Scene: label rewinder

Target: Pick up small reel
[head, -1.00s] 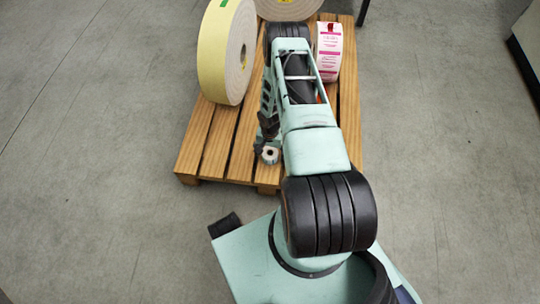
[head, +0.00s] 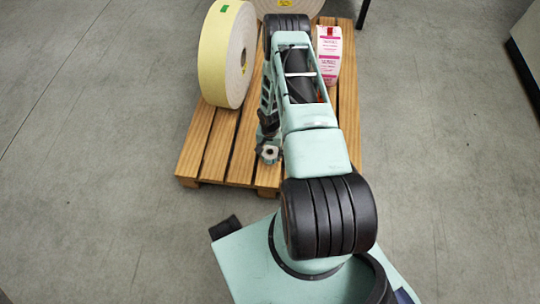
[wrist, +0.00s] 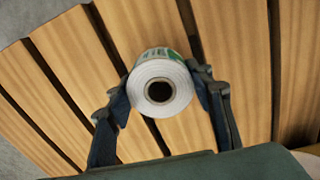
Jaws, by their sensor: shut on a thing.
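The small reel (wrist: 160,88) is a white roll with a dark open core and some green print on its side. In the wrist view it sits between the two dark fingers of my gripper (wrist: 162,92), which touch it on its left and right sides. My gripper is shut on it. In the head view the small reel (head: 270,152) shows only in part among the fingers, at the front of the pallet. I cannot tell whether it rests on the slats or is just clear of them.
The wooden pallet (head: 208,145) has gaps between its slats. A large yellow-sided reel (head: 220,55) stands on it at the left. Another large reel (head: 285,4) is at the back. The floor around is clear.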

